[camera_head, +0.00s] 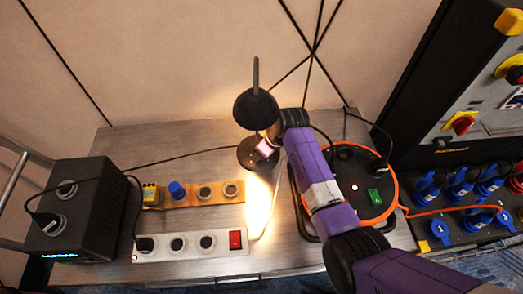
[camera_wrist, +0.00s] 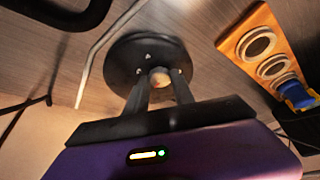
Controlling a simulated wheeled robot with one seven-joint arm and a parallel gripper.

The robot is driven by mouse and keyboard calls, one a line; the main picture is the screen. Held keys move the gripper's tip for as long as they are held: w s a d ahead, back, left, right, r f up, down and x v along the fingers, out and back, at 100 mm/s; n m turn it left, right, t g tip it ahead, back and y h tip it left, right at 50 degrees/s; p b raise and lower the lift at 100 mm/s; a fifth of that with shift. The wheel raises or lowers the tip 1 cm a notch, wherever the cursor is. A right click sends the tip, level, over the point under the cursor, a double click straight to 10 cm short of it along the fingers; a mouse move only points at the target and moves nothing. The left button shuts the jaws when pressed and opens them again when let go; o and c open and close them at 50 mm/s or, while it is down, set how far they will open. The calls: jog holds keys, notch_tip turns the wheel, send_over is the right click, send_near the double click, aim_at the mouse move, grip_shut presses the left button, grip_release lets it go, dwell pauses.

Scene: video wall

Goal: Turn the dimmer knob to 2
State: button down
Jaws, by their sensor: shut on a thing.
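A black desk lamp (camera_head: 256,109) stands at the back of the table, lit, with a bright patch beneath it. Its round black base (camera_head: 245,158) also shows in the wrist view (camera_wrist: 125,62). A small pale knob (camera_wrist: 160,76) sits at the middle of the base. My gripper (camera_wrist: 160,84) is shut on this knob, one finger on each side. In the head view the lamp shade and my purple arm hide most of the gripper and the knob. No scale marks or number can be read around the knob.
An orange strip (camera_head: 170,198) with a blue plug and a white power strip (camera_head: 210,264) with a red switch lie left of the arm. A black box (camera_head: 90,225) stands far left. An orange cable reel (camera_head: 392,190) is right. Cables cross the table.

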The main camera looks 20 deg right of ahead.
dwell(0.4)
jog(key=c, duration=1.1)
grip_release()
jog(key=shift+o, duration=0.2)
jog(key=v, duration=0.7)
jog(key=shift+s+r, duration=0.15)
jog(key=shift+r, duration=0.2)
